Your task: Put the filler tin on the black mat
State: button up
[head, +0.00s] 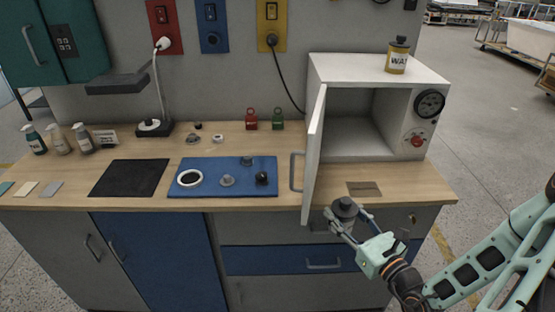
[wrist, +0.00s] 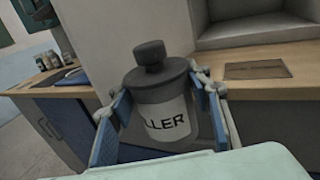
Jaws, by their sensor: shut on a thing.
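The filler tin (wrist: 160,112) is a grey tin with a dark lid and a white label reading "LLER" in the wrist view. My gripper (head: 346,220) is shut on it, with one finger at each side. The black mat (head: 128,178) lies flat and bare on the left part of the counter, well to the left of my gripper.
The open white door (head: 314,158) of the white box (head: 380,70) juts forward between tin and mat. A blue mat (head: 222,188) with a white ring and small parts lies right of the black mat. Bottles (head: 58,140) stand at far left. A tin labelled "WA" (head: 397,57) tops the box.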

aim_at(131, 176)
jog(key=k, duration=0.5)
jog(key=k+u, duration=0.15)
jog(key=u, duration=0.7)
jog(key=i+j+u, duration=0.45)
jog(key=l, duration=0.1)
